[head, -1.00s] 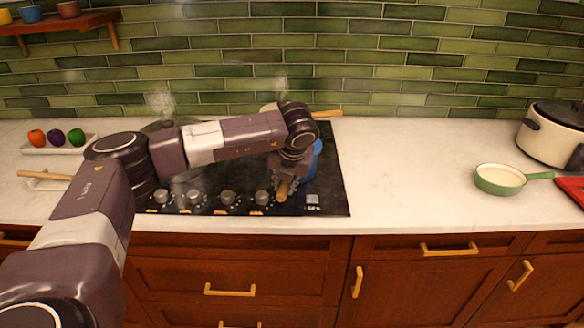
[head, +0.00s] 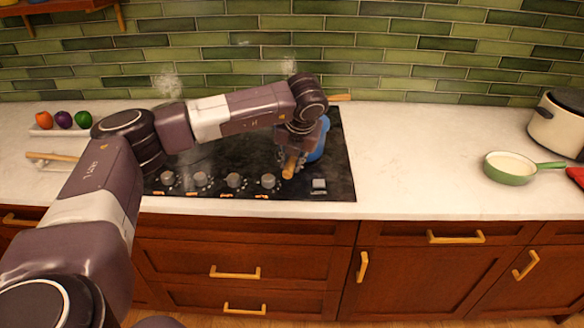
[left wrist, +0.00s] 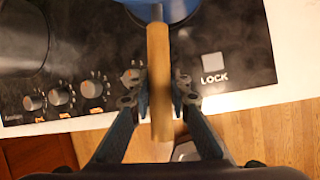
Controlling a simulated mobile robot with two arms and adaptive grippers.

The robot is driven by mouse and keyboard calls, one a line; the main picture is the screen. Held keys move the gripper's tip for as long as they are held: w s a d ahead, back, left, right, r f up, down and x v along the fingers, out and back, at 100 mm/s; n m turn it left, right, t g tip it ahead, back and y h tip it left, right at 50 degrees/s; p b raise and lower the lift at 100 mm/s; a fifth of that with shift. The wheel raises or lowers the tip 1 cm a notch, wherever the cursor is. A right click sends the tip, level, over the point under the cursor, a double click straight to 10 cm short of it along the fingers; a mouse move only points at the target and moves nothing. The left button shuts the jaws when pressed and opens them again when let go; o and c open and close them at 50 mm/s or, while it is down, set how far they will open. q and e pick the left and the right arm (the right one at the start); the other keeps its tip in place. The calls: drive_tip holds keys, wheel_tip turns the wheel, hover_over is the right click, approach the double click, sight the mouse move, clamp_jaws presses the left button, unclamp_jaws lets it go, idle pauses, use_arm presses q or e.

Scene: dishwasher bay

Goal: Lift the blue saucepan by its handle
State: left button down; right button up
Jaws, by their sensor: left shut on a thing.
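The blue saucepan (head: 321,140) is at the right side of the black cooktop, partly hidden behind my left wrist. Its wooden handle (head: 290,170) points toward the front edge. My left gripper (head: 289,158) is shut on the handle. In the left wrist view, the fingers of my left gripper (left wrist: 160,95) close on the wooden handle (left wrist: 159,60) from both sides, and the blue saucepan (left wrist: 175,9) shows at the top edge. I cannot tell whether the saucepan's base touches the cooktop. My right gripper is not in view.
The cooktop (head: 340,175) has several knobs along its front. Another wooden handle (head: 340,97) shows behind my wrist; its pan is hidden. Steam rises at the back. A green pan (head: 510,175) and a white pot (head: 556,128) stand far right. The counter between is clear.

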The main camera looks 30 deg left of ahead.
use_arm(q)
wheel_tip(320, 180, up, 21)
drive_tip(key=shift+r, duration=0.15)
idle(0.6)
drive_tip(key=shift+w, duration=0.1)
idle(0.8)
